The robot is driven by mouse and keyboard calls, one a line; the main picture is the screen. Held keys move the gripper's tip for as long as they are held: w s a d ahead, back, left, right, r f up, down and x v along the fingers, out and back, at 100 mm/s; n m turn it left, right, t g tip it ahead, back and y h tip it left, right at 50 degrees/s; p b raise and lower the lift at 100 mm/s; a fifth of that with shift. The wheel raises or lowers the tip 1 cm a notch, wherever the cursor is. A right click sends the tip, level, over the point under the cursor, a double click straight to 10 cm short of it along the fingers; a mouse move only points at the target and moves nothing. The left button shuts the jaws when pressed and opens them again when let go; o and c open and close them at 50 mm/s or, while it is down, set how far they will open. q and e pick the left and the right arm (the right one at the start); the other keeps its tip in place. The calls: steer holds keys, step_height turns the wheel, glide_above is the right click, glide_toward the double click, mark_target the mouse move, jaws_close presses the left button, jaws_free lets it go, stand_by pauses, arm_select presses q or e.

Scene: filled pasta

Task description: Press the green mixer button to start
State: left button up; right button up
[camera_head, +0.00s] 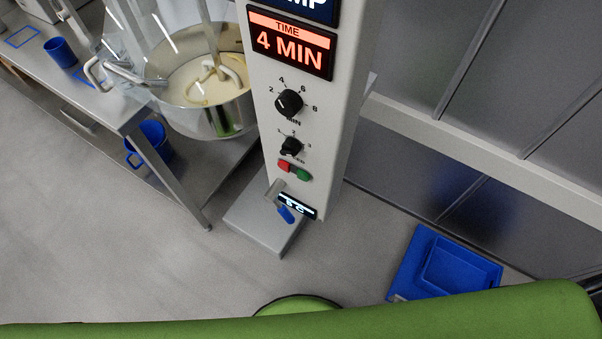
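The green mixer button (304,174) sits low on the front of the white mixer column (335,110), just right of a red button (284,165). Above the buttons are a small black dial (291,147) and a larger black dial (289,102). A display above them reads "TIME 4 MIN" (291,44). The mixer's steel bowl (180,118) holds a pale mixture with a beater in it. Neither of my grippers shows clearly in this view.
A blue tray (405,272) with a smaller blue container lies on the floor at right. A steel table (125,115) with a blue cup (60,52) stands at left. A blue bucket (152,133) is beneath it. A lever with a blue grip (286,214) juts below the buttons.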

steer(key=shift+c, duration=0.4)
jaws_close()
